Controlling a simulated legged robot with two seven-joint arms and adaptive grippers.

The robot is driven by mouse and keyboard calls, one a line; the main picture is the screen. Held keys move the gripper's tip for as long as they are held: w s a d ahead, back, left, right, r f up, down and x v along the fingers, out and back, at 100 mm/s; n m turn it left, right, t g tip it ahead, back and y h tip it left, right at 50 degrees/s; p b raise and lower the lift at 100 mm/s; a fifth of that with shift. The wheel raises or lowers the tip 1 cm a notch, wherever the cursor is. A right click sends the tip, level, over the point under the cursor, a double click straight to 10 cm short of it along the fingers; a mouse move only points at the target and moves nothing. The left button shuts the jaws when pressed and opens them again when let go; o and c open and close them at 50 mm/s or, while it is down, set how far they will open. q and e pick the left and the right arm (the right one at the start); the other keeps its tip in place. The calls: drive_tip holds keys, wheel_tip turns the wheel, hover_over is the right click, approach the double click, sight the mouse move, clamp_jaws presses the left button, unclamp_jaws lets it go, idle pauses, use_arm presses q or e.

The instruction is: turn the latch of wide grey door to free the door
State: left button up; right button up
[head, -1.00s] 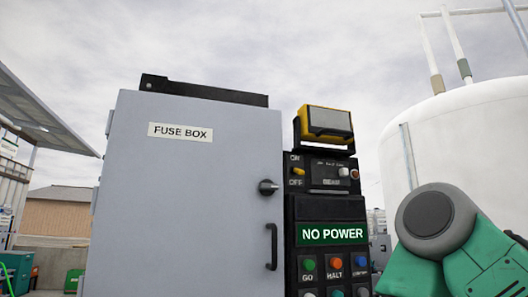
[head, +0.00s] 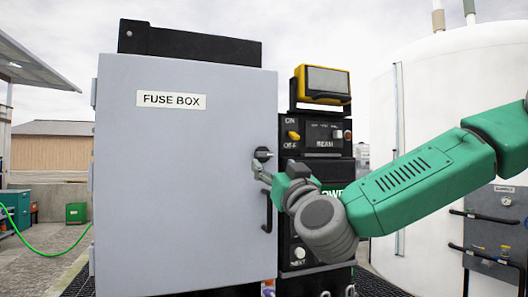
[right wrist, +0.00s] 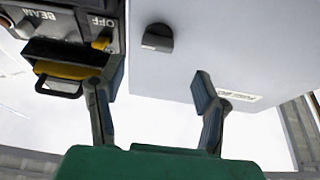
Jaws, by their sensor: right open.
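The wide grey door (head: 185,200) is the front of the fuse box and carries a "FUSE BOX" label. It looks shut. Its dark latch knob (head: 263,154) sits at the right edge, above a black pull handle (head: 267,211). My right gripper (head: 262,167) is at the latch, partly covering it. In the right wrist view, which is upside down, the latch (right wrist: 157,38) shows ahead of the open, empty fingers of my right gripper (right wrist: 152,90). The latch lies beyond the fingertips, not between them. My left gripper is out of view.
A black control panel (head: 318,133) with switches and buttons stands right of the door, with a yellow-framed lamp (head: 323,82) on top. My right arm covers part of the panel. A white tank (head: 435,90) stands at the right.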

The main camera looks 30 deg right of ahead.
sight(266, 155)
drive_tip(key=x, duration=0.2)
drive_tip(key=p+x, duration=0.1)
drive_tip(key=x, duration=0.1)
drive_tip(key=p+x, duration=0.1)
drive_tip(key=x, duration=0.2)
drive_tip(key=shift+d+f, duration=0.15)
drive_tip(key=shift+d, duration=0.25)
drive_tip(key=shift+a, duration=0.2)
drive_tip(key=c, duration=1.2)
drive_tip(key=shift+o, duration=0.2)
